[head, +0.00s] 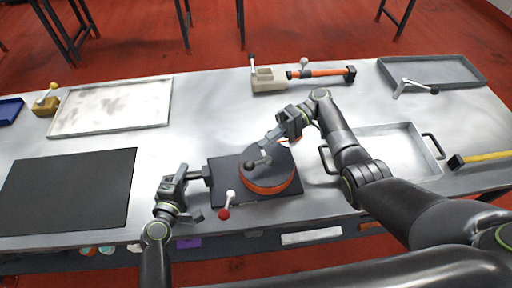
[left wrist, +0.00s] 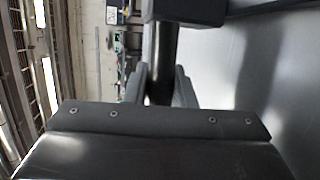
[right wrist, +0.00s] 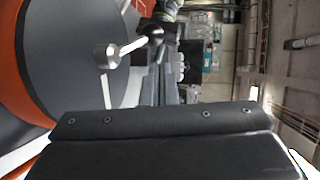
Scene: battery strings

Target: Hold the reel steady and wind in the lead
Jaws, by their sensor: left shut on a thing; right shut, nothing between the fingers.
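The reel (head: 272,182), a grey-topped drum with an orange band, sits on a dark base plate (head: 292,200). My left gripper (head: 204,174) is shut on the dark bar at the base plate's left side; the bar (left wrist: 165,50) runs between its fingers in the left wrist view. My right gripper (head: 264,146) is shut and empty, above the reel's top near a dark knob (head: 251,165). The right wrist view shows the reel's grey face and orange rim (right wrist: 18,75) at left, beside the fingers. I cannot make out the lead.
A black mat (head: 70,190) lies to the left. A metal tray (head: 400,150) with dark handles lies to the right, under my right arm. An orange-shafted tool (head: 325,72) lies behind the reel.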

